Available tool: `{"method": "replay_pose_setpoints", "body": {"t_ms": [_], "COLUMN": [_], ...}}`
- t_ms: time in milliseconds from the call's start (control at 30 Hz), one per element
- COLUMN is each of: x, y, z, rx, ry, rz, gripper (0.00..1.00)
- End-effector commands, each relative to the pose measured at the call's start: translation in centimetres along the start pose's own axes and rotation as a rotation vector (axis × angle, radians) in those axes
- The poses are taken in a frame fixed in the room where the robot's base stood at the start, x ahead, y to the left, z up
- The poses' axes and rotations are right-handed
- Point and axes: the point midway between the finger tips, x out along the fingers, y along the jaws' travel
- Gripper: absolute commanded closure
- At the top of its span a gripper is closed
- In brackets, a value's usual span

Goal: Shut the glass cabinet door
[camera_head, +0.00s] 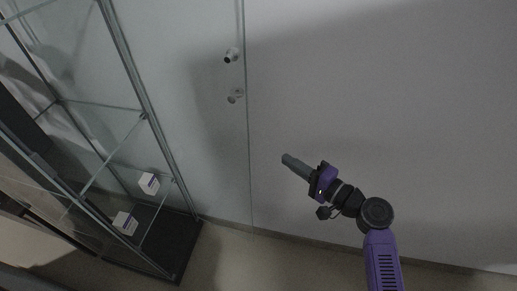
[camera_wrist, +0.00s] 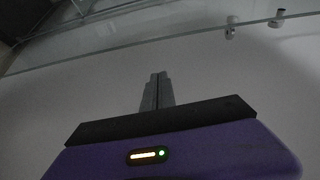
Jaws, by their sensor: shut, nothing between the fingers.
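The clear glass cabinet door (camera_head: 205,150) stands open, swung out to the right of the cabinet (camera_head: 140,100) in the head view. Its free edge is a thin upright line. A small round metal knob (camera_head: 231,55) sits near that edge, with a second, paler knob shape (camera_head: 236,96) below it; I cannot tell if that is a reflection. In the wrist view the glass edge crosses the top, with knob shapes (camera_wrist: 230,28) at upper right. My gripper (camera_head: 285,158) is shut and empty, to the right of the door edge, apparently apart from it. Its closed fingers also show in the wrist view (camera_wrist: 157,78).
Small white boxes (camera_head: 149,183) (camera_head: 124,223) stand inside the glass-shelved cabinet, near its dark base (camera_head: 185,245). A plain pale wall (camera_head: 400,110) is behind my arm. Bare floor (camera_head: 225,262) shows below the door.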

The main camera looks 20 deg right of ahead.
Motion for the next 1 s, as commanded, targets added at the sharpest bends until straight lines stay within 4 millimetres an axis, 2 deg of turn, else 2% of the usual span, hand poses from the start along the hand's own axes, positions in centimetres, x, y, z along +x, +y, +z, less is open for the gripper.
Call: {"method": "replay_pose_setpoints", "body": {"t_ms": [100,267,833,1000], "x": [0.8,1.8,11.2,10.0], "y": [-1.5,-2.2,-2.8,-2.8], "z": [-1.1,-1.2,-0.8,1.4], "rx": [0.026,0.037,0.034,0.036], "ry": [-0.023,-0.034,-0.034,-0.033], "rz": [-0.049,-0.065,-0.063,-0.061], "gripper": [1.00,1.00,1.00,1.00]}}
